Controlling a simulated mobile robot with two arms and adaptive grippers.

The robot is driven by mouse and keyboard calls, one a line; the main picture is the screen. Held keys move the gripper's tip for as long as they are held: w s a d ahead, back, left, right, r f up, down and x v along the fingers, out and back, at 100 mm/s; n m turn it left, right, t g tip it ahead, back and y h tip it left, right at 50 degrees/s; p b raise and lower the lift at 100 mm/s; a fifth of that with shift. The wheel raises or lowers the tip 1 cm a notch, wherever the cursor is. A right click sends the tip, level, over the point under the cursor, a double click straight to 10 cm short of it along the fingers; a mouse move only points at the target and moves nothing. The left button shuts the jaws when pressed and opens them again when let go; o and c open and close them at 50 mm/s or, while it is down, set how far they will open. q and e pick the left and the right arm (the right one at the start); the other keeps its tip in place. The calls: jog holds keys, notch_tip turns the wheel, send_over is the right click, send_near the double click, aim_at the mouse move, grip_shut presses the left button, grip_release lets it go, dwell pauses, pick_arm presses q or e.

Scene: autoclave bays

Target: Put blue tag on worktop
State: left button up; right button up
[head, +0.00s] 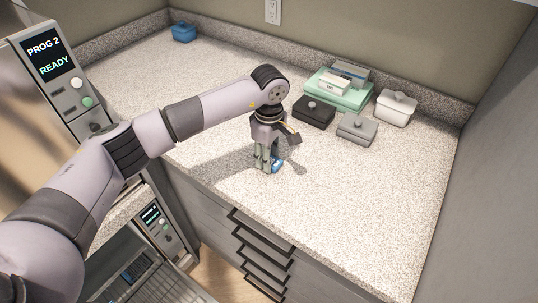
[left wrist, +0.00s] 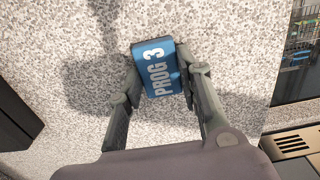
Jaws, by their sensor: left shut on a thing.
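The blue tag (left wrist: 158,68), marked "PROG 3", is between the fingertips of my left gripper (left wrist: 160,82) in the left wrist view. In the head view the tag (head: 277,166) shows as a small blue piece at the fingertips of my left gripper (head: 267,165). The gripper is shut on it and points down, low over the speckled worktop (head: 350,200). I cannot tell whether the tag touches the surface. My right gripper is not in view.
A black box (head: 314,112), a grey box (head: 357,129), a white box (head: 396,108) and a green tray (head: 339,101) stand behind the gripper. A blue box (head: 183,33) is at the back left. The worktop's front right is clear. An autoclave panel (head: 60,75) reads "PROG 2 READY".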

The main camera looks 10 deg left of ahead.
pick_arm(q)
jog(key=o, duration=0.9)
jog(key=shift+f, duration=0.1)
jog(key=shift+o, duration=0.2)
jog(key=shift+r+p, duration=0.3)
jog(key=shift+p, duration=0.05)
notch_tip(320, 180, up, 12)
jog(key=b, duration=0.3)
jog(key=shift+b, duration=0.35)
jog(key=shift+s+f, duration=0.1)
jog(key=shift+f, duration=0.1)
